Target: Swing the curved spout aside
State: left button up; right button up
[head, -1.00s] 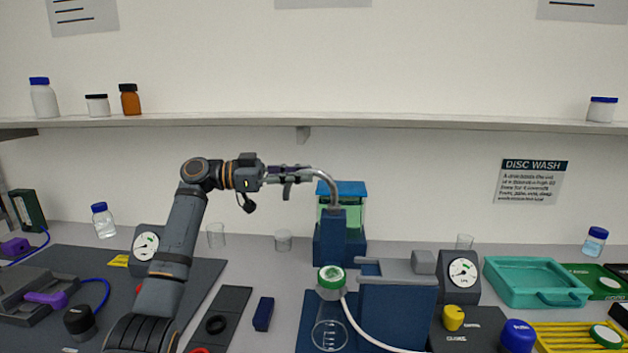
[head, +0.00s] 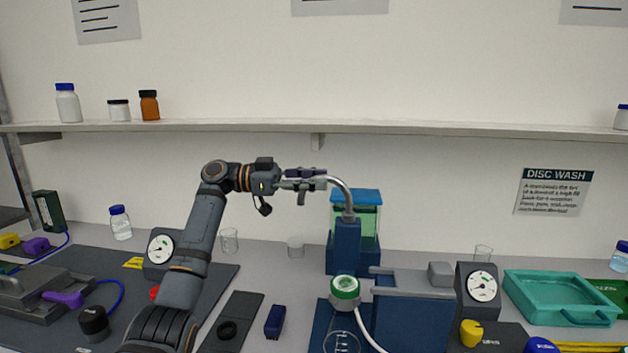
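The curved spout (head: 341,186) is a grey metal tube. It rises from a dark blue post (head: 347,240) in front of a green-tinted tank (head: 368,221) with a blue lid, and bends over to the left in the head view. My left gripper (head: 318,180) reaches in from the left at the spout's free end. Its fingers lie level, one above the other, and overlap that end in the picture. Whether they press on the tube is too small to tell. The spout's tip is hidden at the fingers. My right gripper is out of view.
A gauge (head: 481,287) and a teal tray (head: 560,297) are to the right. A shelf (head: 440,133) runs along the wall above the arm.

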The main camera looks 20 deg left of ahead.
pick_arm(q)
jog(key=shift+s+a, duration=0.15)
jog(key=shift+a, duration=0.15)
jog(key=v, duration=1.1)
jog(key=shift+a, duration=0.2)
jog(key=shift+r, duration=0.15)
